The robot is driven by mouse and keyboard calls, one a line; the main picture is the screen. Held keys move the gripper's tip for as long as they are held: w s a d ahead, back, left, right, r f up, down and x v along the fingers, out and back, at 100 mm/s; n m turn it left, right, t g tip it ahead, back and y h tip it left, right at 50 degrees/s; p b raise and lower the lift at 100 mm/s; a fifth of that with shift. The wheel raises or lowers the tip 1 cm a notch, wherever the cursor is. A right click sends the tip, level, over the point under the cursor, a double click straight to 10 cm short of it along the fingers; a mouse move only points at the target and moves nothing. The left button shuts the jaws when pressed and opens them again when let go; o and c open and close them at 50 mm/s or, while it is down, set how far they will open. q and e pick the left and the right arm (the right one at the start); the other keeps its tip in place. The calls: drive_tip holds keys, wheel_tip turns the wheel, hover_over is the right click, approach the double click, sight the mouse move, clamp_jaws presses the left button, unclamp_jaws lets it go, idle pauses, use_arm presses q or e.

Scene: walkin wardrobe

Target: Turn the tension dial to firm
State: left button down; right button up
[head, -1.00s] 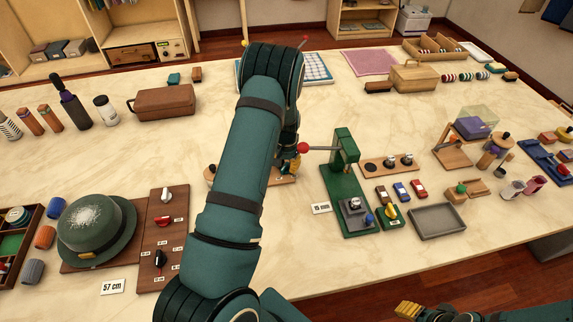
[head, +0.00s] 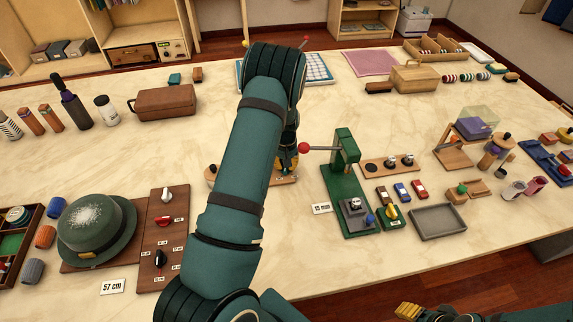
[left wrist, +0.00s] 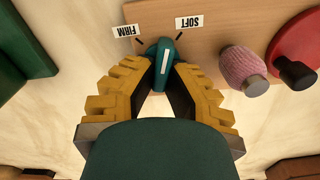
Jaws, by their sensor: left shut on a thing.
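The tension dial (left wrist: 164,62) is a teal knob with a white line, on a light wooden board (left wrist: 205,22). FIRM (left wrist: 126,31) and SOFT (left wrist: 189,23) labels stand at its upper left and upper right. The white line points between the two marks, leaning slightly toward SOFT. My left gripper (left wrist: 162,72) is shut on the dial, a finger on each side. In the head view the left arm hides the dial and most of the board. My right gripper (head: 408,311) shows only in part at the bottom edge, away from the board; its opening is unclear.
A pink spool (left wrist: 243,70) and a red-and-black knob (left wrist: 297,70) are right of the dial. A green press (head: 345,185) with a red-tipped lever (head: 304,148) stands close to the right of my left gripper. A green hat (head: 95,230) sits left of the arm.

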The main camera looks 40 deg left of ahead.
use_arm(q)
drive_tip(key=n, duration=0.5)
drive_tip(key=shift+s+a+n, duration=0.15)
drive_tip(key=shift+s+n, duration=0.15)
drive_tip(key=n, duration=0.2)
drive_tip(key=n+p, duration=0.1)
drive_tip(key=n, duration=0.2)
drive_tip(key=shift+s+n, duration=0.25)
drive_tip(key=shift+n, duration=0.05)
drive_tip(key=shift+f, duration=0.1)
drive_tip(key=c, duration=1)
unclamp_jaws()
drive_tip(key=shift+a, duration=0.1)
drive_tip(key=shift+r, duration=0.2)
drive_tip(key=shift+w+r, duration=0.1)
drive_tip(key=shift+r, duration=0.2)
wheel_tip(320, 180, up, 7)
drive_tip(key=shift+f, duration=0.2)
